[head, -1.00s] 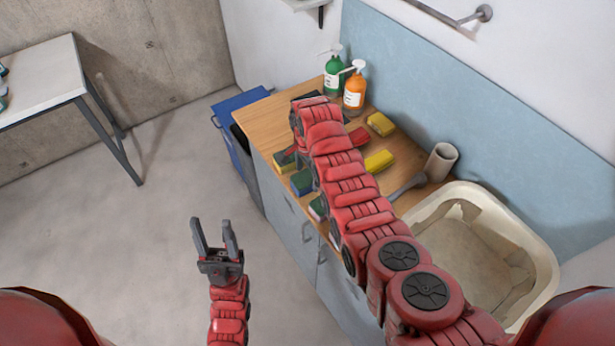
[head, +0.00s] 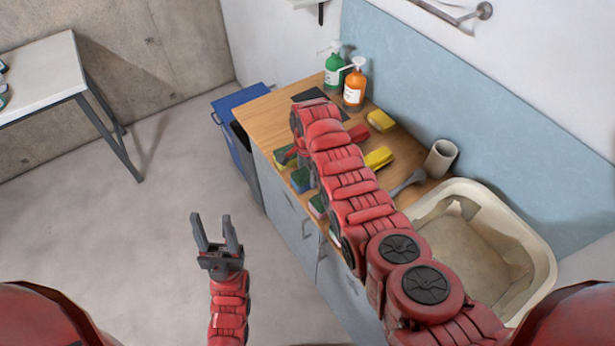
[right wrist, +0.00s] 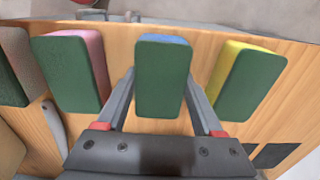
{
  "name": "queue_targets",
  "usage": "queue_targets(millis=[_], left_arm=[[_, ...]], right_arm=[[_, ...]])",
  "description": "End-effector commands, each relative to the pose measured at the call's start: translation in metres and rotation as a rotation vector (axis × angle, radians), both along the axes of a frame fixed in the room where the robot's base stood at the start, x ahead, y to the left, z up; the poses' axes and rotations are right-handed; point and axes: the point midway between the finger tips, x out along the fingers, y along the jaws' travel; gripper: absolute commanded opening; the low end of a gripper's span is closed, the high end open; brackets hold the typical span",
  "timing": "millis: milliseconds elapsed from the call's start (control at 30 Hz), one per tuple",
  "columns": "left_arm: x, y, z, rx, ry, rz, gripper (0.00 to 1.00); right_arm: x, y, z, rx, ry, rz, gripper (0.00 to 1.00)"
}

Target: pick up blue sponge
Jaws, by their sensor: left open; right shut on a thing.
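The blue sponge (right wrist: 163,80) has a dark green scouring face and a blue edge. In the right wrist view it stands between the two fingers of my right gripper (right wrist: 160,88), which is shut on it. In the head view a small part of the blue sponge (head: 300,181) shows on the wooden counter, left of my right arm; the right fingertips are mostly hidden there. I cannot tell whether it is raised off the counter. My left gripper (head: 217,232) is open and empty, over the floor away from the counter.
A pink sponge (right wrist: 94,60) and a yellow sponge (right wrist: 255,62), both green-faced, flank the blue one closely. The counter (head: 262,115) also holds soap bottles (head: 354,88), loose red (head: 358,133) and yellow sponges (head: 380,121), and a brush. A cream basin (head: 545,262) lies at right.

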Motion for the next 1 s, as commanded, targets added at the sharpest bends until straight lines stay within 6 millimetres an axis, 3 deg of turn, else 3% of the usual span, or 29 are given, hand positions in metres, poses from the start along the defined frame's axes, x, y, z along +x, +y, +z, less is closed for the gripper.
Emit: queue_targets(millis=[467, 633, 867, 900, 1000], left_arm=[[0.0, 0.0, -0.007, 0.0, 0.0, 0.0, 0.5], [0.0, 0.0, -0.019, 0.0, 0.0, 0.0, 0.5], [0.0, 0.0, -0.033, 0.0, 0.0, 0.0, 0.5], [0.0, 0.0, -0.023, 0.0, 0.0, 0.0, 0.5], [0.0, 0.0, -0.011, 0.0, -0.001, 0.0, 0.5]], right_arm=[[0.001, 0.0, 0.01, 0.001, -0.001, 0.0, 0.18], [0.002, 0.001, 0.029, 0.003, -0.008, 0.0, 0.18], [0.002, 0.0, 0.073, 0.002, -0.007, 0.0, 0.18], [0.0, 0.0, 0.085, 0.0, -0.001, 0.0, 0.18], [0.0, 0.0, 0.095, -0.001, 0.001, 0.0, 0.18]])
